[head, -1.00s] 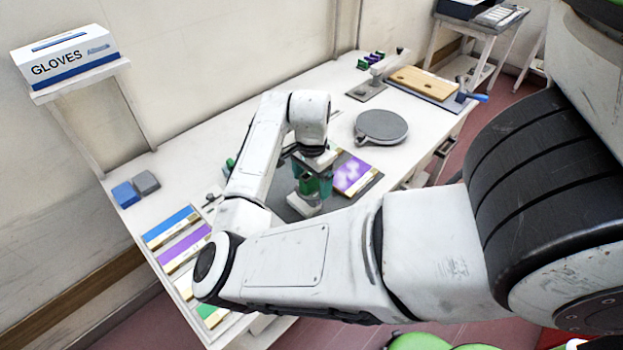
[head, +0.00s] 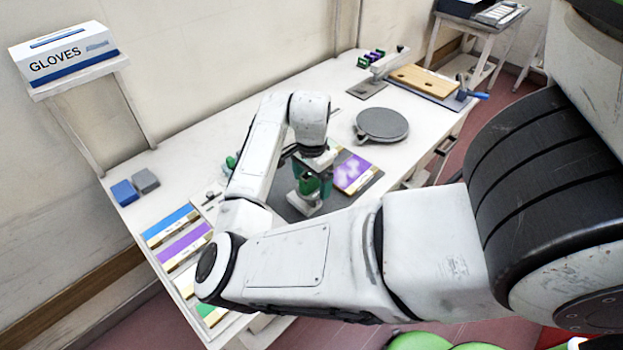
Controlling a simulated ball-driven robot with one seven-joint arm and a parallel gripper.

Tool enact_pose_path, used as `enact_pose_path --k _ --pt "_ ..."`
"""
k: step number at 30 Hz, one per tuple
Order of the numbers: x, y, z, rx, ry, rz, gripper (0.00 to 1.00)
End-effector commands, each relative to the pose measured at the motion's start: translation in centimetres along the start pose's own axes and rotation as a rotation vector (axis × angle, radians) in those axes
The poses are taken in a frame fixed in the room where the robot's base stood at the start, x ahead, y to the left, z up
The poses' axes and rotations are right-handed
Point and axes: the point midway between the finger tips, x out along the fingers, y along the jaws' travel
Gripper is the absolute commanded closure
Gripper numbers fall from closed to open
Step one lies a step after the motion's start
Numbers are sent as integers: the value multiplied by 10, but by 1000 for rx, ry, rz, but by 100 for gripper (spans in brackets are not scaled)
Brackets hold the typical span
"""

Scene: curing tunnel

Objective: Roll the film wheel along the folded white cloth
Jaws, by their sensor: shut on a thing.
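My gripper (head: 309,190) points down over the dark mat on the bench, below my bent wrist. It is shut on a small green piece (head: 307,184), which I take to be the film wheel; its round shape is not clear. A small white pad (head: 305,206), perhaps the folded white cloth, lies directly under it on the mat. I cannot tell whether the green piece touches the pad. My forearm and wrist hide part of the area to the left.
A purple film sheet (head: 353,173) lies just right of my gripper. A round grey plate (head: 381,125) stands farther right. Blue and purple strips (head: 184,243) lie at the front left. Two small blocks (head: 124,193) and the glove box (head: 65,57) are at left.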

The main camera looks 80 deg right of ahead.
Motion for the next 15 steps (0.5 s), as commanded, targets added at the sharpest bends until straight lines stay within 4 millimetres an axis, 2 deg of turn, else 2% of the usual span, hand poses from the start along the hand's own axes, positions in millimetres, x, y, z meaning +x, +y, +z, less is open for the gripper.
enact_pose_path --k 15 --pt "5 0 0 0 1 0 52"
